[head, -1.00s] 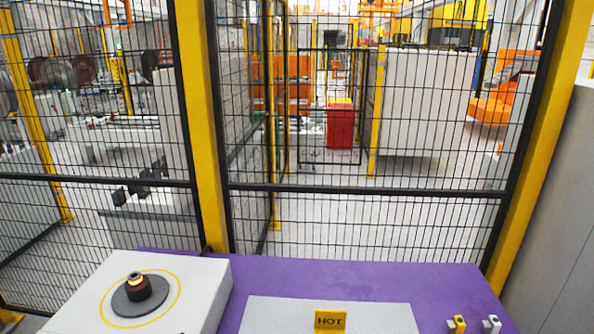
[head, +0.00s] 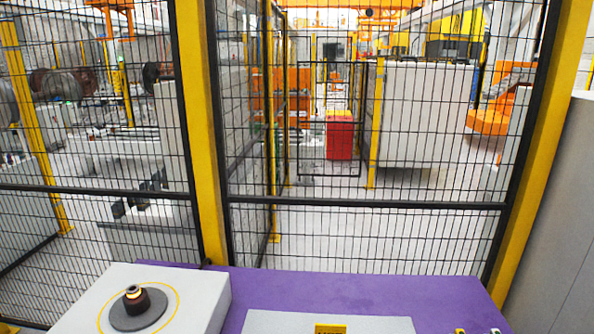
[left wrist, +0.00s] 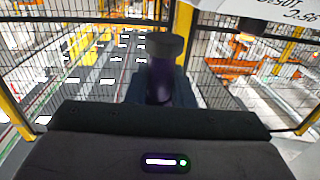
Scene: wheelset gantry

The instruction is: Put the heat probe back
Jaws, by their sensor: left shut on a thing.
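In the left wrist view my left gripper (left wrist: 162,88) is shut on a dark upright thing with a wider round head, which I take to be the heat probe (left wrist: 165,47). Its lower part is hidden between the dark fingers. In the head view a dark ring-shaped part with a glowing top (head: 133,293) sits on a round grey plate (head: 138,317) inside a yellow circle, on a white block (head: 198,294) at the lower left. Neither of my grippers shows in the head view.
A purple table top (head: 275,288) carries a pale plate (head: 280,322) with a yellow sign (head: 330,329), cut off below. Mesh fencing with yellow posts (head: 203,150) stands behind. A white panel with dark lettering (left wrist: 270,12) shows at the wrist view's upper right.

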